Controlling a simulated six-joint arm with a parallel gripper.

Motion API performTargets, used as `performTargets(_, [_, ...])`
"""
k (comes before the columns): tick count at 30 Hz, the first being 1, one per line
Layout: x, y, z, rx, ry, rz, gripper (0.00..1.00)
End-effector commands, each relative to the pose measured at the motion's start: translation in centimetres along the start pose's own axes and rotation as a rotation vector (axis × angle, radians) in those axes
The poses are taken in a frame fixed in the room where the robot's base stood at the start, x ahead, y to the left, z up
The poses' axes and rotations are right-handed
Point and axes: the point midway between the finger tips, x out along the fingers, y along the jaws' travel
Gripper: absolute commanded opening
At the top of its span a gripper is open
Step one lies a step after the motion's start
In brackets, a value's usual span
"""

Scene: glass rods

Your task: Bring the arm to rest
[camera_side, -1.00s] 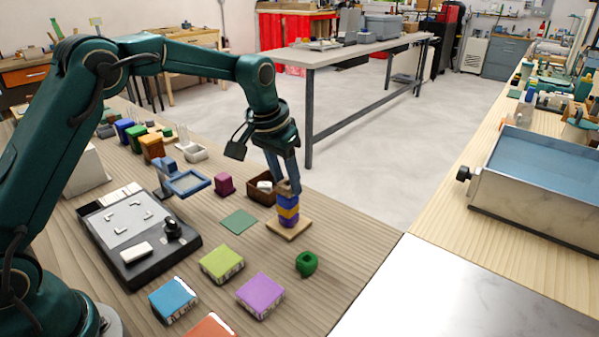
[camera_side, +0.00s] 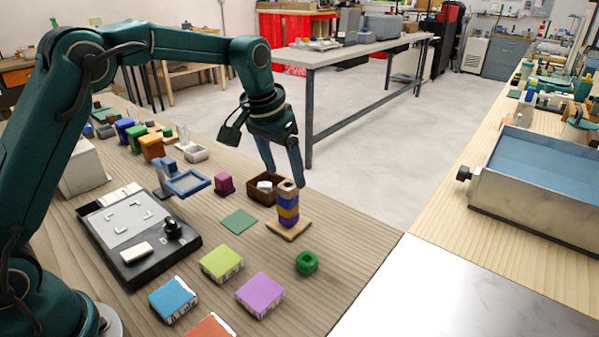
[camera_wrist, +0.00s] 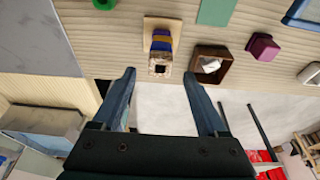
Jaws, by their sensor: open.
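My gripper (camera_side: 283,177) is open and empty, raised just above and behind a stack of coloured rings. The stack (camera_side: 288,208) stands upright on a wooden base (camera_side: 289,230), with a brown piece on top, then blue and yellow-orange pieces. In the wrist view my two fingers (camera_wrist: 158,80) are spread wide. The stack (camera_wrist: 160,58) shows beyond the fingertips, apart from them, with a dark square hole in its top.
A brown box (camera_side: 263,189) with a white item stands close beside the stack. A black tray device (camera_side: 138,238) is at left. Air above the bench is clear.

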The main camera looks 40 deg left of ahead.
Motion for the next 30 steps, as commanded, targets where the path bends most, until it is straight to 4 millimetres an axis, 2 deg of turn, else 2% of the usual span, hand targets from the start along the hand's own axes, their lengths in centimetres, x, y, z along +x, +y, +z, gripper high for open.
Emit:
performTargets(7, [-3.2, 0.0, -0.3, 0.001, 0.025, -0.001, 0.76])
performTargets(10, [-5.6, 0.1, -0.6, 0.004, 0.076, -0.001, 0.76])
performTargets(14, [-9.3, 0.4, 0.8, 0.009, 0.135, -0.002, 0.76])
performTargets(18, [-12.4, 0.6, 3.7, 0.011, 0.183, -0.003, 0.76])
performTargets(21, [-13.9, 0.8, 6.1, 0.012, 0.213, -0.003, 0.76])
performTargets(25, [-15.0, 0.9, 9.7, 0.012, 0.244, -0.002, 0.76])
performTargets(30, [-14.8, 1.0, 14.8, 0.011, 0.271, -0.002, 0.76])
